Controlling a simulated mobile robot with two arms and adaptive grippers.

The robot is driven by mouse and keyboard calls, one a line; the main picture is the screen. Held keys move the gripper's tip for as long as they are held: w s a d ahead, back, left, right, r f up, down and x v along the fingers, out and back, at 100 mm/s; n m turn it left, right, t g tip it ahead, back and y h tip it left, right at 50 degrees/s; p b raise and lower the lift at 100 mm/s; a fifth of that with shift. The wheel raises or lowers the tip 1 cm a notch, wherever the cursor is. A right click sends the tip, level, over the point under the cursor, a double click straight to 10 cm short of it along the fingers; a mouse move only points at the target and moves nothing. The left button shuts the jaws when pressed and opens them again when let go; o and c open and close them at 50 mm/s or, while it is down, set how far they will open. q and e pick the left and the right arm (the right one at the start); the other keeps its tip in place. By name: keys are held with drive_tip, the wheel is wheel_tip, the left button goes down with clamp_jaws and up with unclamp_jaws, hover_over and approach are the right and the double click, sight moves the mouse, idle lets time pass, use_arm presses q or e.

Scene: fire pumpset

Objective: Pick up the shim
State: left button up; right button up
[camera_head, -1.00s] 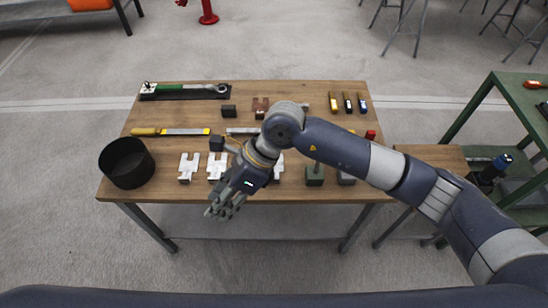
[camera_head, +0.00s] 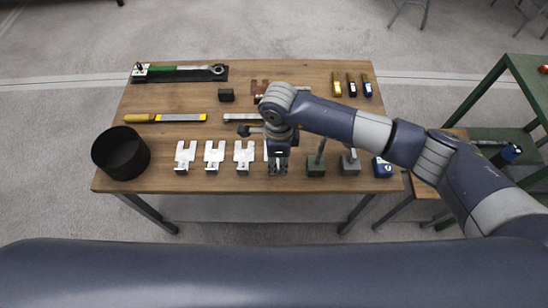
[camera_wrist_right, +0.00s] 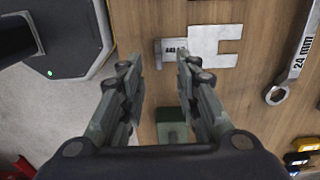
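Several flat white slotted shims stand in a row on the table; three show clearly in the head view, the left one (camera_head: 185,157), the middle one (camera_head: 214,157) and the right one (camera_head: 244,156). My right gripper (camera_head: 278,168) points down just right of them and hides part of the row. In the right wrist view a white shim (camera_wrist_right: 217,43) with a small marked tab lies before my right gripper (camera_wrist_right: 158,64). Its fingers are apart, with the tab near their tips; I cannot tell whether they touch. My left gripper is out of view.
A wrench (camera_wrist_right: 292,60) shows in the wrist view.

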wheel_tip(320, 180, down, 3)
drive_tip(key=shift+s+a+f, duration=0.1)
drive_tip(key=shift+a, duration=0.05)
drive_tip(key=shift+c, duration=0.6)
drive_tip(key=c, duration=0.4)
clamp_jaws()
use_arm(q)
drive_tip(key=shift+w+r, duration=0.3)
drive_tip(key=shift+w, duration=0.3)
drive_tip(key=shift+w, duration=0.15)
